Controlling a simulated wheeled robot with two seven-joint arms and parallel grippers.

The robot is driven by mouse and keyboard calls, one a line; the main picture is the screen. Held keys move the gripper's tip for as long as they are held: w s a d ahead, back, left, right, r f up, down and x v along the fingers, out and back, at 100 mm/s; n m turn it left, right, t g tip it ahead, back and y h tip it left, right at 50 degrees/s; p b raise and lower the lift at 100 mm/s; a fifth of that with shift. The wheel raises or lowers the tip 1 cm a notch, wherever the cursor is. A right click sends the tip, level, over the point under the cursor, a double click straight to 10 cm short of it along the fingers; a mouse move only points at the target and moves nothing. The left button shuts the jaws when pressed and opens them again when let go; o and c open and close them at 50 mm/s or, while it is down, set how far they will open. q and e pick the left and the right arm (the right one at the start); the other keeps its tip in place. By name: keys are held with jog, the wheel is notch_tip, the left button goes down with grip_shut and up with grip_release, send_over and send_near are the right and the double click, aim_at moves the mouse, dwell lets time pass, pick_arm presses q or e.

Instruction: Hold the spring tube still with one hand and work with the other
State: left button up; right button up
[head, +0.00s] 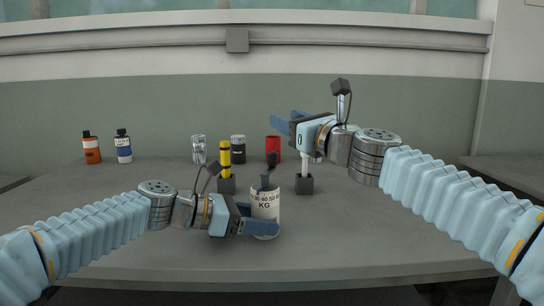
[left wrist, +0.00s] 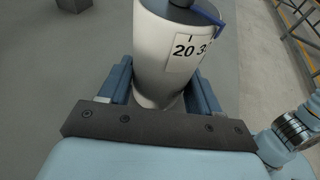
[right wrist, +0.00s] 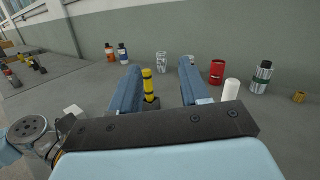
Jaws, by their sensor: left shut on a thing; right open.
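The spring tube (head: 265,205) is a white upright cylinder with a printed scale and "KG" on its front, standing near the table's front. A dark rod and a blue part show at its top. My left gripper (left wrist: 160,88) is shut on the tube's lower body, one finger on each side; the tube also shows in the left wrist view (left wrist: 165,55). The tube's far side is hidden. My right gripper (head: 290,122) is open and empty, raised above the table, behind and up from the tube. Its two spread fingers show in the right wrist view (right wrist: 160,85).
Behind the tube, a yellow-and-black rod (head: 225,153) stands in a dark block (head: 227,186) and a white rod (head: 305,165) in another (head: 304,184). Farther back are a red can (head: 273,148), jars (head: 198,150) and two bottles (head: 123,148). The table's right side is clear.

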aim_at(273, 156)
jog(key=s+d+f+n+g+y, duration=0.3)
jog(key=s+d+f+g+y, duration=0.1)
jog(key=s+d+f+g, duration=0.3)
jog(key=shift+t, duration=0.7)
jog(key=x, duration=0.8)
jog(key=s+a+x, duration=0.1)
jog(key=x, duration=0.3)
jog(key=shift+a+f, duration=0.1)
jog(key=shift+f, duration=0.1)
jog(key=shift+m, duration=0.3)
grip_shut()
